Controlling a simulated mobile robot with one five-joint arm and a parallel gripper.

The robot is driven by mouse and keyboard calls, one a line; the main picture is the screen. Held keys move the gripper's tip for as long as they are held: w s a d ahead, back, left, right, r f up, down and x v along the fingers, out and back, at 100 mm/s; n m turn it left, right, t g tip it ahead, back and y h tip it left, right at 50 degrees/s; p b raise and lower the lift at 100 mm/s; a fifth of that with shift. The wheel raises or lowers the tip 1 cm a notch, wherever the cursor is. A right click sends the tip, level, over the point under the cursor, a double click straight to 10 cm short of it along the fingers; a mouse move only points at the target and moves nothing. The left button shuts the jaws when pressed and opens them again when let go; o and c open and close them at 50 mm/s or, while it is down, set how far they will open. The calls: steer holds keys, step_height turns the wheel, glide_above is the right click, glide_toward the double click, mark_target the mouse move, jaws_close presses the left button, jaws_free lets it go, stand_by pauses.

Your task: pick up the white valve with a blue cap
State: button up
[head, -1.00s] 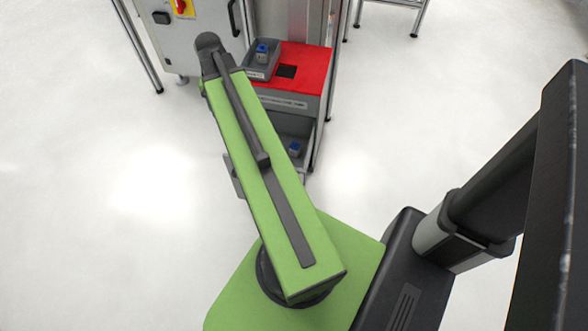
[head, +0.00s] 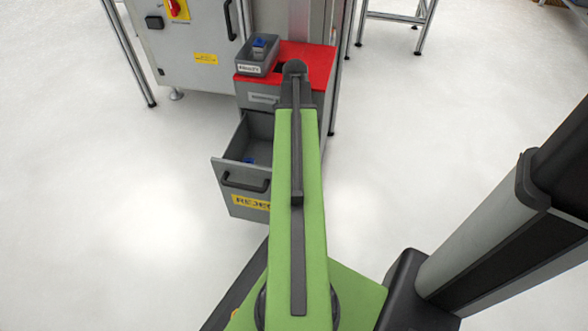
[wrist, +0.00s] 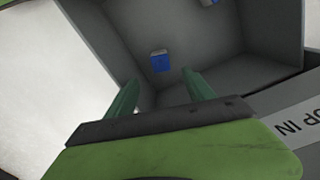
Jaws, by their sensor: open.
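A small valve with a blue cap (wrist: 160,61) shows in the wrist view on the grey floor of an open drawer (wrist: 219,50). Its white body is barely visible. In the head view a blue cap (head: 250,160) shows in the drawer, partly hidden. Another blue-capped valve (head: 260,45) sits in a grey tray (head: 257,69) on the red-topped cabinet. The head view hides my fingers behind my arm.
The drawer front (head: 240,181) has a black handle and a yellow reject label. The red cabinet top (head: 315,60) is behind it. A grey cabinet (head: 190,45) with a red-yellow switch stands at left. The floor is clear.

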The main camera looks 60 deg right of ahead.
step_height(320, 180, down, 8)
steer(key=b, duration=0.6)
steer(key=shift+r, duration=0.3)
steer(key=f+b, duration=0.5)
steer(key=shift+s+d+f, duration=0.2)
steer(key=shift+f, duration=0.05)
steer(key=shift+r, duration=0.2)
jaws_close()
